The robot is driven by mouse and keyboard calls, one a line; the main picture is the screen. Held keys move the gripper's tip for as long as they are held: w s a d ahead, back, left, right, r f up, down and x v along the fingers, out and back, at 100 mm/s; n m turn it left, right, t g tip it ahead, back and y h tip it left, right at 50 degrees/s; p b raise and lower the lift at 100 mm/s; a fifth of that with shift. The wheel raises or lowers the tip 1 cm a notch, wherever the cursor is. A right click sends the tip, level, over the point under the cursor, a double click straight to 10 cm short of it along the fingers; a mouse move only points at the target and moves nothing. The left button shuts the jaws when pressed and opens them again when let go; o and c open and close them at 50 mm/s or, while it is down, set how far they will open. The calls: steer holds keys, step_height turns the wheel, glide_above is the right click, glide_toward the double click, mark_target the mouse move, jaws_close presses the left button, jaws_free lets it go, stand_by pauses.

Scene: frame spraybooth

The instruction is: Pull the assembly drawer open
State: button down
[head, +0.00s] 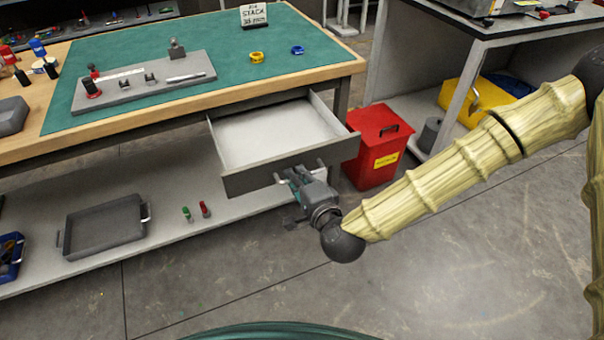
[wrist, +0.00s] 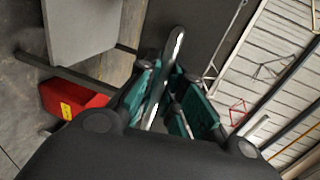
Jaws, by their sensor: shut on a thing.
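The assembly drawer (head: 265,180) sticks well out from under the front of the workbench in the head view. Its pale inside floor (head: 272,135) shows and looks empty. My gripper (head: 298,175) is at the drawer's front panel, shut on the bar handle. In the wrist view the shiny handle (wrist: 164,75) runs between the green fingers of my gripper (wrist: 170,98). In the head view the gripper hides most of the handle.
A red bin (head: 376,150) stands on the floor just right of the drawer. The workbench (head: 200,103) has a green mat and a grey fixture board on top. A grey tray (head: 104,226) lies on the lower shelf. The floor in front is clear.

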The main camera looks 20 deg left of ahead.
steer(key=c, duration=1.5)
jaws_free()
steer(key=v, duration=0.7)
steer(key=shift+s+d, duration=0.15)
